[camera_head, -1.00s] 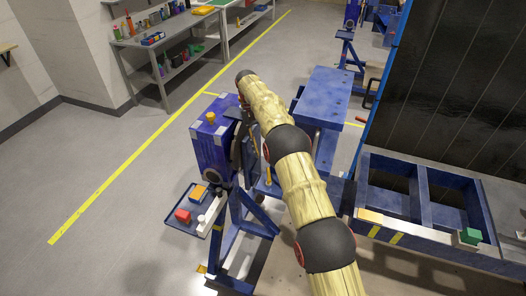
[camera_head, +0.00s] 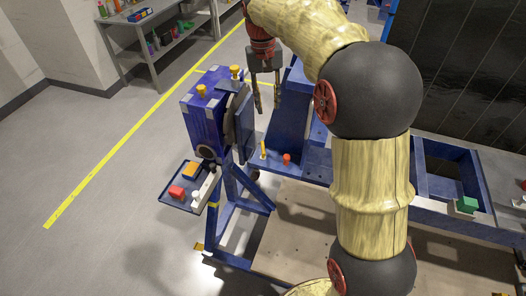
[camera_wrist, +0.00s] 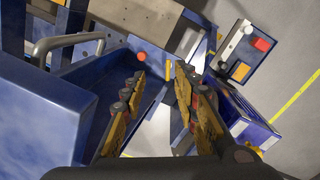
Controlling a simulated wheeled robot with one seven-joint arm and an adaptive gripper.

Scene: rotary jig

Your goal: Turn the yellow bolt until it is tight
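A yellow knob-like bolt (camera_head: 202,90) stands on top of the blue jig box (camera_head: 203,124). A second yellow-topped bolt (camera_head: 235,72) stands behind it, near the dark plate (camera_head: 244,122) on the box's right side. I cannot tell which one the task means. My gripper (camera_head: 267,110) points down to the right of the jig, apart from both bolts. Its two fingers are spread with nothing between them. In the wrist view, my gripper (camera_wrist: 161,66) also shows open and empty, with the blue jig box (camera_wrist: 247,125) to its right.
A tray (camera_head: 170,204) with red and orange blocks hangs at the jig's lower left. A slim yellow pin (camera_head: 263,149) and a red knob (camera_head: 287,159) stand on the blue bench right of the jig. A blue bin frame with a green block (camera_head: 467,204) is at right.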

